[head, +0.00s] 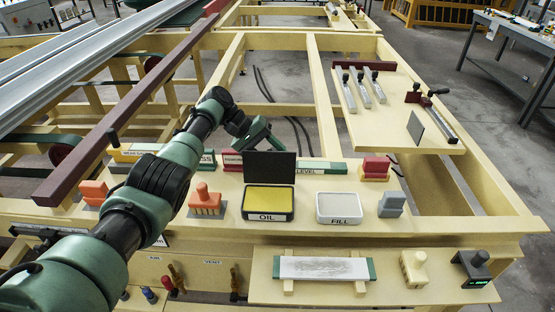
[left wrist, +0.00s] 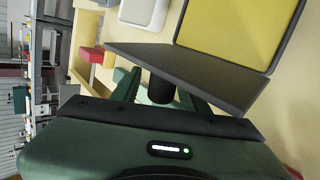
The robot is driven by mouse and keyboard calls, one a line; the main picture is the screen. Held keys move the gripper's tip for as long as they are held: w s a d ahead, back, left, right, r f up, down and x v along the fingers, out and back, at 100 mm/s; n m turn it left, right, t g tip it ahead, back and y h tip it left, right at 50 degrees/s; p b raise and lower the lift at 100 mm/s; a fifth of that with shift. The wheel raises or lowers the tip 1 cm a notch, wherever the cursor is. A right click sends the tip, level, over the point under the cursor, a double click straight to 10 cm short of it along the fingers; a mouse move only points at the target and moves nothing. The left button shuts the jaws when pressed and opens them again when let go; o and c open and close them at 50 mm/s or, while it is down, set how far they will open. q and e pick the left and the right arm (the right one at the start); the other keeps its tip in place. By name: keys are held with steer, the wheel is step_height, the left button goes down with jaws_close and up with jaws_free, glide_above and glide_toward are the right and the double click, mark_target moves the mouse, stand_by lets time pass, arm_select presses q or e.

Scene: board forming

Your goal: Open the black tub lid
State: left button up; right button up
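The tub labelled OIL (head: 267,214) has a black rim and yellow contents, and it stands uncovered on the wooden shelf. Its dark lid (head: 270,165) stands upright at the tub's back edge. In the left wrist view the lid (left wrist: 195,72) is a dark slab beside the yellow contents (left wrist: 237,28), with a black knob (left wrist: 161,92) on its outer face. My left gripper (head: 252,130) is behind the lid. Its fingers (left wrist: 160,85) are on either side of the knob, apparently with gaps; the lid hides the tips. My right gripper is not in view.
A white FILL tub (head: 339,207) stands right of the oil tub. An orange handled block (head: 206,200) is to its left and a grey-blue block (head: 391,204) to the far right. A green-ended board (head: 324,268) lies on the front ledge.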

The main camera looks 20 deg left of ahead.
arm_select(q)
steer(key=b+v, duration=0.2)
steer(key=v, duration=0.5)
steer(key=shift+a+r, duration=0.3)
steer(key=shift+r, duration=0.05)
